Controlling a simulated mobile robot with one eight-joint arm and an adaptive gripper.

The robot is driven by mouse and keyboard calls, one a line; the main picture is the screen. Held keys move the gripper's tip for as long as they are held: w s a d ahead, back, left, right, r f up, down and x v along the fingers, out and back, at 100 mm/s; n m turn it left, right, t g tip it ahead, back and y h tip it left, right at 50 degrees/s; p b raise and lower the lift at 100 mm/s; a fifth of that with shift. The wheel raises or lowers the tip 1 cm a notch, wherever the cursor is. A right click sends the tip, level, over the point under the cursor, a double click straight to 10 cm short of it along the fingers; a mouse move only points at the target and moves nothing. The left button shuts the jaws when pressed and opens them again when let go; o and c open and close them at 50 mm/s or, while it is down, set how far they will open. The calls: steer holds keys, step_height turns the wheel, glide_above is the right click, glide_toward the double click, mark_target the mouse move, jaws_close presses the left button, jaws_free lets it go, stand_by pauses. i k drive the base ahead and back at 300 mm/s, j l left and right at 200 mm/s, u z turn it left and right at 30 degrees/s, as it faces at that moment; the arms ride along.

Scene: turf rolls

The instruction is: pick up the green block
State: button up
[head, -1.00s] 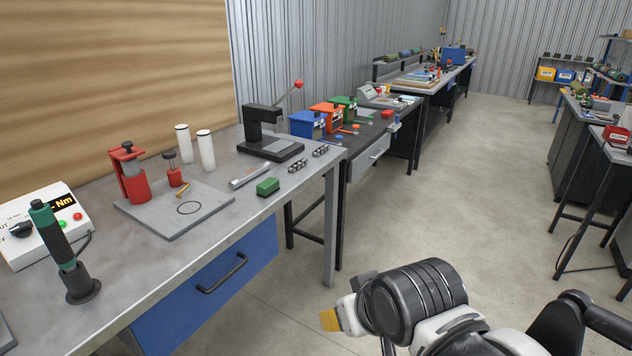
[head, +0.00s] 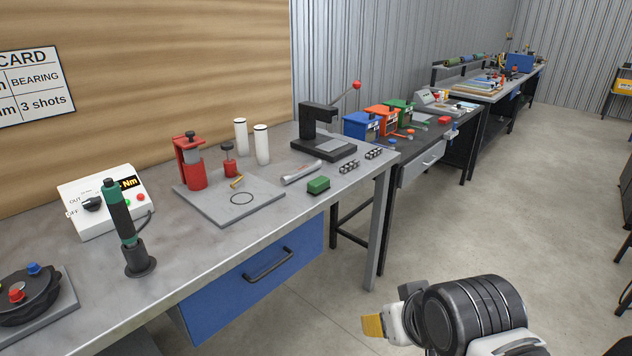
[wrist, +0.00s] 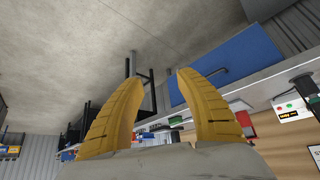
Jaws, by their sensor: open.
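The green block (head: 318,185) lies on the grey metal workbench (head: 225,245), near its front edge at the right end. My gripper (head: 373,325) is off the bench's front side, low in the head view, well apart from the block. In the wrist view my gripper (wrist: 155,105) shows two yellow fingers spread apart with nothing between them. The wrist view looks upside down toward the bench.
Near the block are a metal tool (head: 301,173), a plate with a red fixture (head: 190,163), a black press (head: 322,130) and white cylinders (head: 261,145). A green-handled driver (head: 120,215) stands to the left. Open floor (head: 500,220) lies right of the bench.

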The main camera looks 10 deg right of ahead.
mark_target(317, 187)
steer(key=i+z, duration=0.15)
steer(key=i, duration=0.4)
steer(key=i+j+z, duration=0.15)
steer(key=i, duration=0.35)
steer(key=i+j+z, duration=0.15)
steer(key=i, duration=0.4)
